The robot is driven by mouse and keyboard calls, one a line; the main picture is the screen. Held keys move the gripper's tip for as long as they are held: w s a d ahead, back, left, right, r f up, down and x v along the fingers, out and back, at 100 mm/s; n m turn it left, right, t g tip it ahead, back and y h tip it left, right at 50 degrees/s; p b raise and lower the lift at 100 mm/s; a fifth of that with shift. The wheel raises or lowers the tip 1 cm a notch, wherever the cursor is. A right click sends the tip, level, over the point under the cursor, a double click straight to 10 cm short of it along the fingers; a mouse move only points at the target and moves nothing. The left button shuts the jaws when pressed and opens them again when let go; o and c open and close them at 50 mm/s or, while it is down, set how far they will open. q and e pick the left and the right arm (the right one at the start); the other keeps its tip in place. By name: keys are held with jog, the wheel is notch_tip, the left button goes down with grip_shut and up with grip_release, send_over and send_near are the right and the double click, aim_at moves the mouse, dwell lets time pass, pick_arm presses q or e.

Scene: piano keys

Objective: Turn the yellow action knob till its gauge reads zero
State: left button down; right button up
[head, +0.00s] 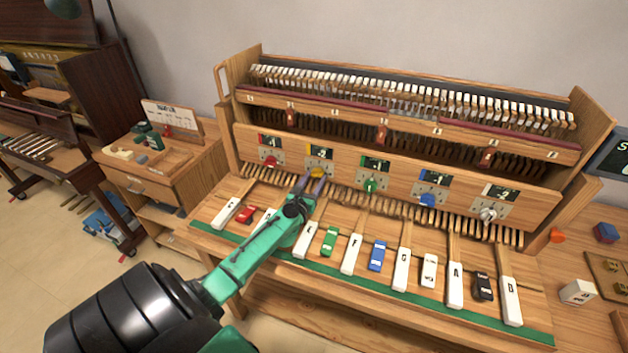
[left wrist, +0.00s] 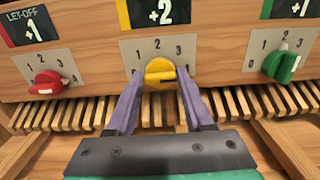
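The yellow knob (head: 317,172) sits on the wooden front panel, below a dark gauge with a yellow edge. In the left wrist view the yellow knob (left wrist: 160,73) is between my left gripper's fingers, and its gauge (left wrist: 160,12) reads +2. Numbers, with 1, 2 and 3 visible, arc above the knob. My left gripper (head: 316,181) reaches up to the panel, with one purple finger on each side of the knob. The fingertips look very close to the knob's sides; I cannot tell whether they press on it. My right gripper is not in view.
A red knob (left wrist: 46,84), reading +1, is to the left, and a green knob (left wrist: 285,66) to the right. Blue (head: 428,200) and white (head: 488,214) knobs are farther right. Lettered keys stand below the panel, and a row of wooden key ends lies just under the knobs.

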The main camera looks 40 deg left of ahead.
pick_arm(q)
jog(key=shift+n, duration=0.4)
jog(key=n, duration=0.2)
jog(key=shift+n, duration=0.4)
jog(key=n+p, duration=0.1)
jog(key=n, duration=0.4)
jog(key=shift+s+a+f, duration=0.1)
dwell(0.3)
jog(key=shift+c, duration=1.4)
grip_release()
